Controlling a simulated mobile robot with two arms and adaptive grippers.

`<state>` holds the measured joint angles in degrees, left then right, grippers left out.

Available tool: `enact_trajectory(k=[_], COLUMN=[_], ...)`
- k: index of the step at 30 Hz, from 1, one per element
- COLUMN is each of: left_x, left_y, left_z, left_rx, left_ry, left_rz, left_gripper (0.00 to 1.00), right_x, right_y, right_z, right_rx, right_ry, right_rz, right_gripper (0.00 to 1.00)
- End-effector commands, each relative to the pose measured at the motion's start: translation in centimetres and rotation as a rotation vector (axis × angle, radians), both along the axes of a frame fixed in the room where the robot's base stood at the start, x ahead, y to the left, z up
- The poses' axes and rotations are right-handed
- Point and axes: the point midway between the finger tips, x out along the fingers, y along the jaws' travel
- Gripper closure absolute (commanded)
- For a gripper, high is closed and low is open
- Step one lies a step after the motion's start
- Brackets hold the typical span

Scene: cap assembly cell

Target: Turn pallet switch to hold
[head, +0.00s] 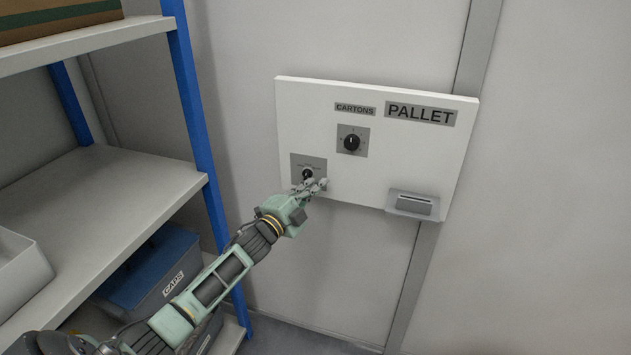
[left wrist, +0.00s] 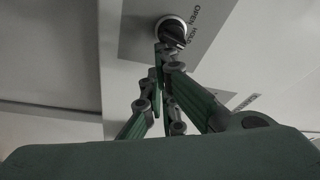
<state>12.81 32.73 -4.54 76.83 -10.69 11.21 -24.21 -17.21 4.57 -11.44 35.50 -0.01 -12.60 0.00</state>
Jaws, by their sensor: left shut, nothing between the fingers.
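The pallet switch (head: 307,173) is a small black knob on a grey plate at the lower left of a white wall panel (head: 400,165). The left wrist view shows the black knob (left wrist: 172,31) with a pale ring, and the words OPEN and HOLD printed beside it. My left gripper (head: 316,186) is shut and empty, with its fingertips right at the knob's lower edge. In the left wrist view the fingertips (left wrist: 166,52) overlap the knob's near edge; I cannot tell if they touch. The knob's exact pointing direction is unclear. My right gripper is not in view.
A black dial (head: 351,142) sits under a CARTONS label (head: 355,108), beside a PALLET sign (head: 420,113). A grey slotted box (head: 412,204) projects at the panel's lower right. A blue-post shelf (head: 198,110) with a blue CAPS bin (head: 150,268) stands left. Space right is clear.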

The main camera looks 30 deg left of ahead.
Motion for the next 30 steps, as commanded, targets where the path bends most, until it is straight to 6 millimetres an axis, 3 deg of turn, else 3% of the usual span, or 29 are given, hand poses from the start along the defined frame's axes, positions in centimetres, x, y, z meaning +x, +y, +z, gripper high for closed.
enact_trajectory(k=[11, 30], left_x=[0.0, -0.1], left_y=[0.4, 0.5], left_z=[-0.8, -1.2], left_rx=[0.27, 0.262], left_ry=[0.065, 0.063], left_rz=[0.002, 0.002], left_gripper=[1.0, 1.0], right_x=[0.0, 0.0], right_y=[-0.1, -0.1], right_z=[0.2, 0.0], right_rx=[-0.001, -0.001], right_ry=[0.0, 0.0], right_rz=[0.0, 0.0], right_gripper=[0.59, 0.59])
